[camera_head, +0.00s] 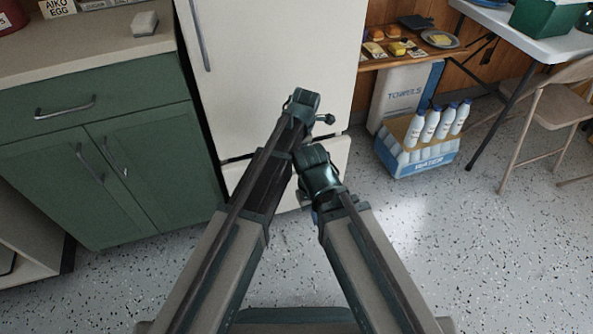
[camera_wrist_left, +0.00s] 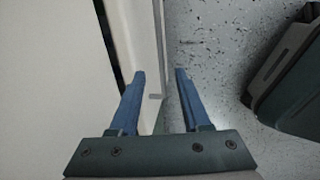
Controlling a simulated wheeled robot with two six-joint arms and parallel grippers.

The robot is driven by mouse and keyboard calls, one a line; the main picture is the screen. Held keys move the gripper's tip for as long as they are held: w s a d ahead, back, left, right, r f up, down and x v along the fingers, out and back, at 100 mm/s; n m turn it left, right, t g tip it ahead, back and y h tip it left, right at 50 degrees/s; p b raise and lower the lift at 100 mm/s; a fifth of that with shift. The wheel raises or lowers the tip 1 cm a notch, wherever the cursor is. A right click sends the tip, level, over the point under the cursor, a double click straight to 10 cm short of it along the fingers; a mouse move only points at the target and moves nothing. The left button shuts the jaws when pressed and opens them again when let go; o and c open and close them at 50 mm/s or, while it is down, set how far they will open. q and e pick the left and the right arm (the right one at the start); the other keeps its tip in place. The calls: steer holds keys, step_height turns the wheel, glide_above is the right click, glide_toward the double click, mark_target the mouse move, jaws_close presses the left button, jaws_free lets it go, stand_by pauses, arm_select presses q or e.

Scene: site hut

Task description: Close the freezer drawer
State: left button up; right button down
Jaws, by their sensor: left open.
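The white fridge (camera_head: 290,55) stands in the middle of the head view. Its freezer drawer (camera_head: 333,160) is at the bottom, below a dark gap, and my arms cover much of it. In the left wrist view, the white drawer front (camera_wrist_left: 140,40) runs upright beside a dark gap, and how far it stands out is hard to tell. My left gripper (camera_wrist_left: 160,73) is open, with its blue fingers near the drawer's front edge; contact is unclear. In the head view, the end of my right arm, with the right gripper (camera_head: 318,172), is before the drawer; its fingers are not clear.
A green cabinet (camera_head: 105,150) stands left of the fridge. A crate of water bottles (camera_head: 420,155) is on the floor at the right, before a towels box (camera_head: 405,92). A folding chair (camera_head: 545,110) is farther right. Speckled floor (camera_head: 400,240) is clear in front.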

arm_select(q)
steer(key=f+b, duration=0.4)
steer(key=w+f+b, duration=0.1)
steer(key=f+b, duration=0.3)
steer(key=w+f+b, duration=0.1)
steer(key=f+b, duration=0.2)
steer(key=f, duration=0.1)
steer(key=shift+w+a+f+b, duration=0.2)
steer(key=shift+a+f+b, duration=0.05)
steer(key=shift+a+b, duration=0.15)
jaws_close()
stand_by(0.9)
